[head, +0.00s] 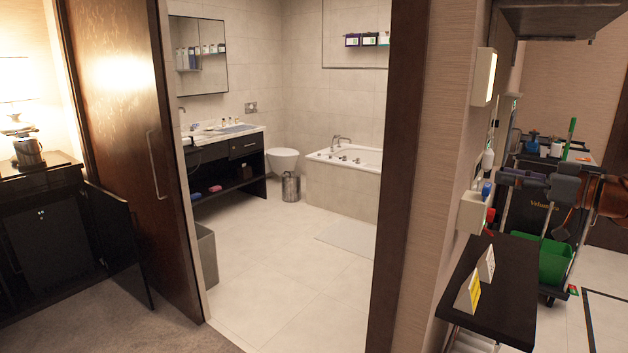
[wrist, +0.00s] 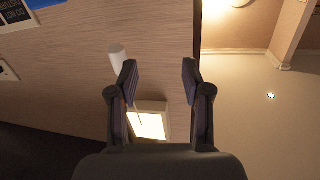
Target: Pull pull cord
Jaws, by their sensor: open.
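A white wall lamp (head: 485,77) with a lit face is on the wall right of the doorway in the head view. In the wrist view the lamp (wrist: 150,122) shows beyond my left finger, with a thin line against its lit face that may be the cord. A white cylinder (wrist: 118,57) is left of the left fingertip; I cannot tell whether it is the cord's end. My gripper (wrist: 160,70) is open, with nothing between its fingertips. In the head view my gripper (head: 525,178) is at the right, in front of the cleaning cart.
A dark shelf (head: 505,285) with small cards (head: 468,292) juts from the wall below my gripper. A cleaning cart (head: 535,212) with a green bin (head: 555,262) stands behind.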

